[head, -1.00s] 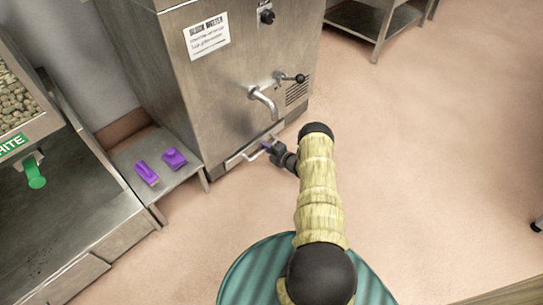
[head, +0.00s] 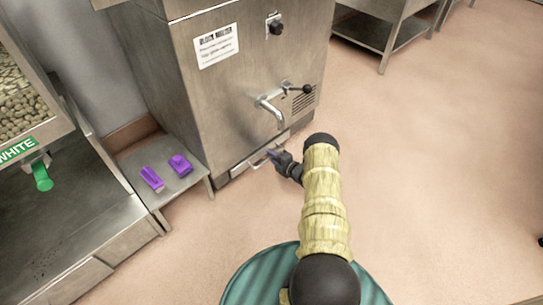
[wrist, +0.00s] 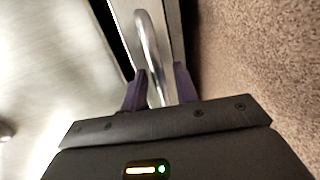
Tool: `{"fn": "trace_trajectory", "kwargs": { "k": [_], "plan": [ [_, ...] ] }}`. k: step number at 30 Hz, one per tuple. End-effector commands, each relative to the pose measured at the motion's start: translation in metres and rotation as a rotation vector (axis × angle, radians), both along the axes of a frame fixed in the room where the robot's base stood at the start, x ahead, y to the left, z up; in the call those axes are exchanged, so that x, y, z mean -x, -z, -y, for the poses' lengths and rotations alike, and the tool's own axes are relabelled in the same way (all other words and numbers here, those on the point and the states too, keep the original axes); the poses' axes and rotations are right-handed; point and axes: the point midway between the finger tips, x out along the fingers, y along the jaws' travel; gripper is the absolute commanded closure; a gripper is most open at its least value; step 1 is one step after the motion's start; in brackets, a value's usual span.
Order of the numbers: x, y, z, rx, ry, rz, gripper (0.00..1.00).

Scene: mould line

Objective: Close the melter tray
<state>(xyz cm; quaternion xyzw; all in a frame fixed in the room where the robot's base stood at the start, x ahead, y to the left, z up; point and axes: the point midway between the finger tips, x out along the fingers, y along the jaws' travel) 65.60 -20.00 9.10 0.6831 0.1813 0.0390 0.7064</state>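The melter tray (head: 241,169) is a low metal drawer at the foot of the steel block melter (head: 240,85). Its curved metal handle shows in the wrist view (wrist: 148,45), with a dark gap between the tray front and the melter body to its left. My gripper (head: 275,154) is at the tray front, low by the floor. In the wrist view its two purple fingers (wrist: 160,88) stand on either side of the handle. They look apart, with a small gap right of the handle. Finger contact with the handle is unclear.
A low steel shelf (head: 196,186) with two purple objects (head: 166,172) stands left of the melter. A spout (head: 270,108) and lever stick out above the tray. A dispenser with a green tap (head: 42,178) is at far left. The floor to the right is clear.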

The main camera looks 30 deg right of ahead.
Motion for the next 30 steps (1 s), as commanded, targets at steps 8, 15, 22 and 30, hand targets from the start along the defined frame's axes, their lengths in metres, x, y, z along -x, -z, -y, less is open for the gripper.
{"fn": "trace_trajectory", "kwargs": {
  "k": [8, 15, 22, 30],
  "plan": [
    [0.044, -0.015, 0.015, -0.001, 0.002, -0.003, 0.70],
    [0.089, -0.024, 0.029, -0.001, 0.002, -0.003, 0.70],
    [0.131, -0.032, 0.042, -0.001, 0.002, -0.002, 0.70],
    [0.154, -0.034, 0.049, -0.001, -0.002, 0.001, 0.70]
  ]
}}
